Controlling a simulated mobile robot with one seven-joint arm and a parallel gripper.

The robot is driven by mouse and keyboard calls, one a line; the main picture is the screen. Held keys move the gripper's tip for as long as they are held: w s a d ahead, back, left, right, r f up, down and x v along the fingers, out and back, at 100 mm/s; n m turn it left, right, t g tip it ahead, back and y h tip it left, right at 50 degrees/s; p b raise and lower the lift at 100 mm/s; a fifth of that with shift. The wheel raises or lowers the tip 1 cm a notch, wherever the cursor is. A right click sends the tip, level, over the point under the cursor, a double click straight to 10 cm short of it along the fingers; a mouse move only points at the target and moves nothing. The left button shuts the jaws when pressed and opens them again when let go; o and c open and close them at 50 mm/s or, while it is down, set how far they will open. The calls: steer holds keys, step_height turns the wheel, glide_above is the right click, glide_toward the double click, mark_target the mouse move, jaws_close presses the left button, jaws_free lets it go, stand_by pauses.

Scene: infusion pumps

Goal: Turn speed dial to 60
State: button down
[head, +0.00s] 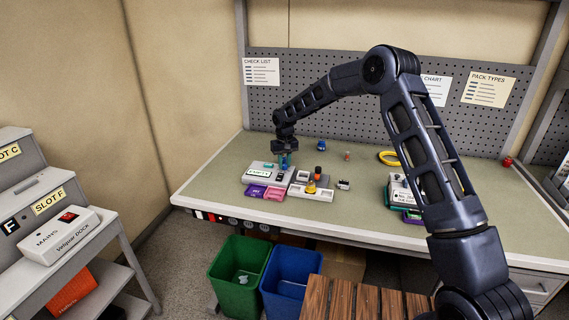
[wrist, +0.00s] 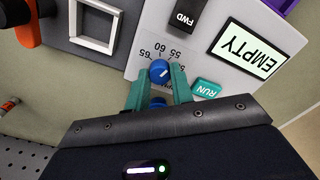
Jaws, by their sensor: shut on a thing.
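The pump (head: 257,172) is a pale box near the back left of the bench, with a display (wrist: 248,50) reading EMPTY. Its speed dial (wrist: 160,70) is a small blue knob with a white pointer line, beside a printed scale with 50, 55, 60 and 65. The pointer's exact reading is too small to tell. My gripper (head: 284,160) is over the pump's back right part. In the wrist view, its teal fingers (wrist: 159,84) are shut on the dial, one on each side. Another blue part (wrist: 157,103) shows between the fingers, nearer the palm.
A teal RUN button (wrist: 207,88) is close to the right finger, and a black FWD switch (wrist: 183,18) lies farther up the panel. Purple and pink packs (head: 273,194) and a white tray (head: 318,195) are near the pump.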

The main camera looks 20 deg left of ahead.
steer(key=n, duration=0.4)
steer(key=shift+n, duration=2.1)
steer(key=c, duration=1.2)
jaws_free()
steer(key=shift+r, duration=0.1)
step_height(320, 180, up, 11)
